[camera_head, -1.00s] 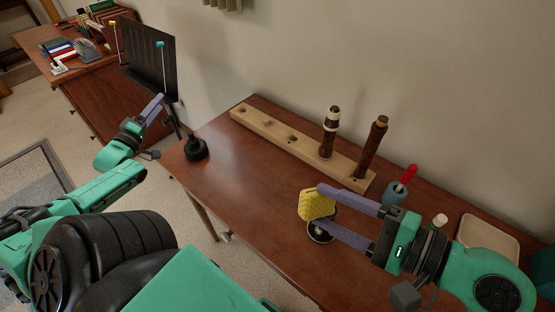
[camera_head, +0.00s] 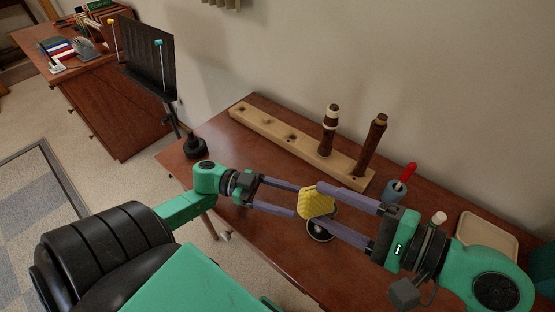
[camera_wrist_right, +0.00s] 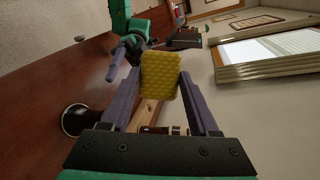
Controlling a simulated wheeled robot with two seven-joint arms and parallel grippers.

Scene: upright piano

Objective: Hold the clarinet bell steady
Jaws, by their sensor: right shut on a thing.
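A dark round cup-like object with a pale rim (camera_head: 320,232) stands below the pad, partly hidden. A wooden peg block (camera_head: 285,138) holds two brown wooden pieces.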

